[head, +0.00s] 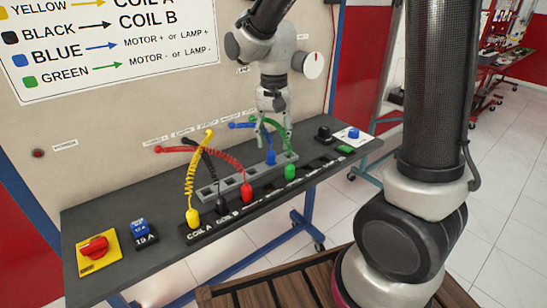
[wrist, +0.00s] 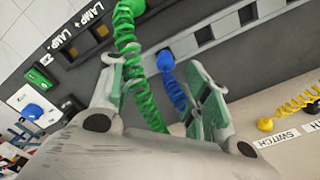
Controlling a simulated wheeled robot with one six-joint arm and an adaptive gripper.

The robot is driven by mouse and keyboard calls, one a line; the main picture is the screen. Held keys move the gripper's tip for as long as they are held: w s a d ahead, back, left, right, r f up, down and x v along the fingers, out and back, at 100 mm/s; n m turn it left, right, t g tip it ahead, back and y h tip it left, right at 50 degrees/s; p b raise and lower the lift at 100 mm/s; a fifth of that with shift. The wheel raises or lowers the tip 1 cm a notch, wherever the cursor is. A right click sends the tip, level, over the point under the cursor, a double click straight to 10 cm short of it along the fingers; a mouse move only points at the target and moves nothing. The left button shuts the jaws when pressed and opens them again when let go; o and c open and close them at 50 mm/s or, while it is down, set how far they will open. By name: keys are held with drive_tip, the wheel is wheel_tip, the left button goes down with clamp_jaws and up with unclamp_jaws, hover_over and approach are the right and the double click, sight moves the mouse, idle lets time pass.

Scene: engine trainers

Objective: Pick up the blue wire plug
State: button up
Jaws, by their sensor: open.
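The blue wire plug (head: 270,157) stands upright in the grey socket strip (head: 208,191) on the dark bench, with its blue wire running up to the back panel. In the wrist view the blue plug (wrist: 165,60) shows beyond and between the fingertips. My gripper (head: 272,122) is above the plug, pointing down, open and empty. In the wrist view my gripper (wrist: 152,70) has its fingers spread, with the blue coiled wire near the right finger. A green coiled wire (wrist: 132,60) crosses the gap near the left finger.
The green plug (head: 290,171) stands close in front of the blue one. Red (head: 247,193), black (head: 221,206) and yellow (head: 193,217) plugs stand to the left with coiled wires. A blue switch (head: 354,134) and a black knob (head: 323,134) sit at the right end.

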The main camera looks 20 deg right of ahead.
sight(271, 150)
drive_tip(key=f, duration=0.6)
drive_tip(key=shift+w+a+f, duration=0.1)
drive_tip(key=shift+w+a, duration=0.15)
drive_tip(key=shift+a, duration=0.1)
drive_tip(key=c, duration=1)
